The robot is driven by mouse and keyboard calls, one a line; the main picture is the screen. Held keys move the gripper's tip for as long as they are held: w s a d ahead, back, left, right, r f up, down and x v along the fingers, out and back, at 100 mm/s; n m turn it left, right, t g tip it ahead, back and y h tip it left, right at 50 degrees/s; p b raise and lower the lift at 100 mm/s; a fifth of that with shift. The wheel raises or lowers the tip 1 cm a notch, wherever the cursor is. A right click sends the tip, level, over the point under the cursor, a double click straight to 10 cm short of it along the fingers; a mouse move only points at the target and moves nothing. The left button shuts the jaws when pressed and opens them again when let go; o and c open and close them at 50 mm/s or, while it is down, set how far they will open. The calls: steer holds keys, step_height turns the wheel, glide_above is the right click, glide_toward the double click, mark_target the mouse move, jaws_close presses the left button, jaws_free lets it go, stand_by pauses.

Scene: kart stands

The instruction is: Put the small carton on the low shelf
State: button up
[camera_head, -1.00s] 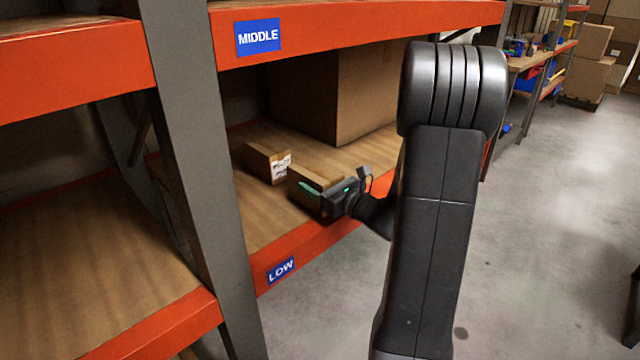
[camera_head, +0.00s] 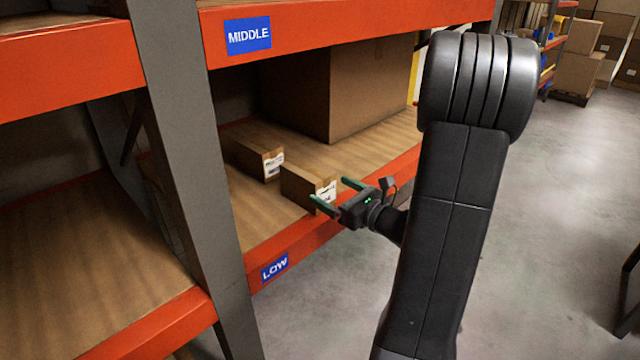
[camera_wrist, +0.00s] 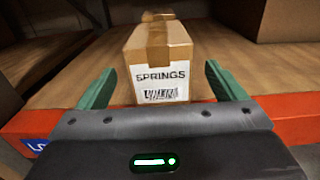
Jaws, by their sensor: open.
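A small brown carton (camera_head: 303,186) rests on the wooden low shelf (camera_head: 262,222), near its orange front edge. In the wrist view the carton (camera_wrist: 160,52) has a white end label reading "SPRINGS" with a barcode and tape along its top. My gripper (camera_head: 334,192) is open and empty at the front of the shelf, just outside the carton's labelled end. In the wrist view the green fingertips (camera_wrist: 166,82) stand apart, one on each side of the carton's near end, with gaps showing. The blue LOW sign (camera_head: 275,268) is on the shelf's front beam.
A second small carton (camera_head: 258,156) lies to the left of the first. A large brown box (camera_head: 345,92) stands behind them. The orange beam with the MIDDLE sign (camera_head: 249,36) runs overhead, and a grey upright (camera_head: 190,150) stands left.

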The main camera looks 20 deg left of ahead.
steer(key=shift+v, duration=2.25)
steer(key=shift+c, duration=0.4)
stand_by(0.4)
